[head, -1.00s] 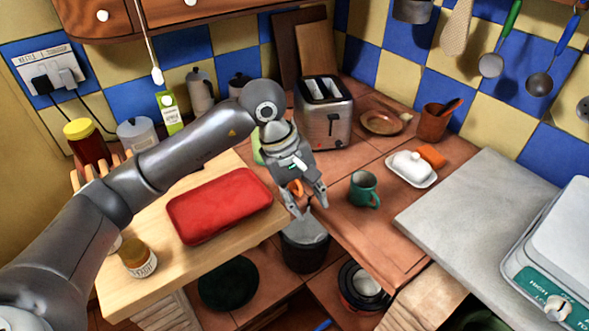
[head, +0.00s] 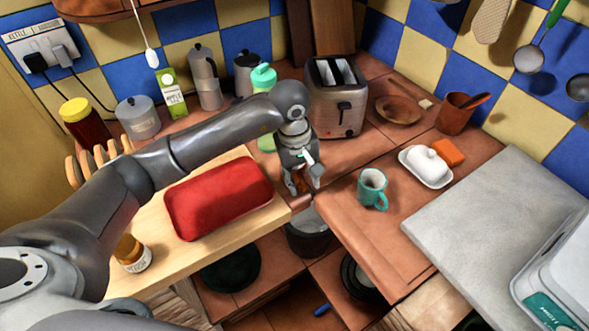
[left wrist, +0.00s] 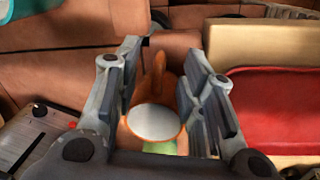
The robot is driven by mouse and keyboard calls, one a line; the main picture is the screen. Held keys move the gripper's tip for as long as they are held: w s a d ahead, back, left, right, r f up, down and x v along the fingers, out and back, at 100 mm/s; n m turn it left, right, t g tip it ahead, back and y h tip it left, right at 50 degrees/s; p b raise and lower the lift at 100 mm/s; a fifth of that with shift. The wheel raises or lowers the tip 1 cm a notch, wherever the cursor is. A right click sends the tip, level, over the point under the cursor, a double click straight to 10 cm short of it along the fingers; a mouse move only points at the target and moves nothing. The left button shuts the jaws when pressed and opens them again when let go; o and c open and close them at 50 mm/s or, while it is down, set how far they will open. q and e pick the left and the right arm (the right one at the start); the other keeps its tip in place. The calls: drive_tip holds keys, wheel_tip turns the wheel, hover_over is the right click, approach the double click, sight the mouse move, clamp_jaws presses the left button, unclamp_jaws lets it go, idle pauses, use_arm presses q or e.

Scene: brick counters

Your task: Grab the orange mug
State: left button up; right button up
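The orange mug (left wrist: 157,92) shows in the left wrist view between my two left fingers. Its pale round opening faces the camera and its handle points up in that picture. In the head view only a bit of orange (head: 299,184) shows, as my left gripper (head: 304,189) hides most of it. The left gripper also shows in the left wrist view (left wrist: 163,55), with its fingers apart on either side of the mug. I cannot tell whether either finger touches it. My right gripper is in neither view.
A red tray (head: 220,198) lies on the wooden counter to the left. A toaster (head: 337,97) and a green bottle (head: 264,78) stand behind the gripper. A teal mug (head: 373,188) and a butter dish (head: 426,167) stand to the right. A dark bin (head: 309,240) is below the counter edge.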

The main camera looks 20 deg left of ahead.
use_arm(q)
wheel_tip(320, 180, down, 2)
drive_tip(key=shift+d+f, duration=0.1)
drive_tip(key=shift+d, duration=0.05)
drive_tip(key=shift+f, duration=0.25)
drive_tip(key=shift+w, duration=0.1)
drive_tip(key=c, duration=0.8)
clamp_jaws()
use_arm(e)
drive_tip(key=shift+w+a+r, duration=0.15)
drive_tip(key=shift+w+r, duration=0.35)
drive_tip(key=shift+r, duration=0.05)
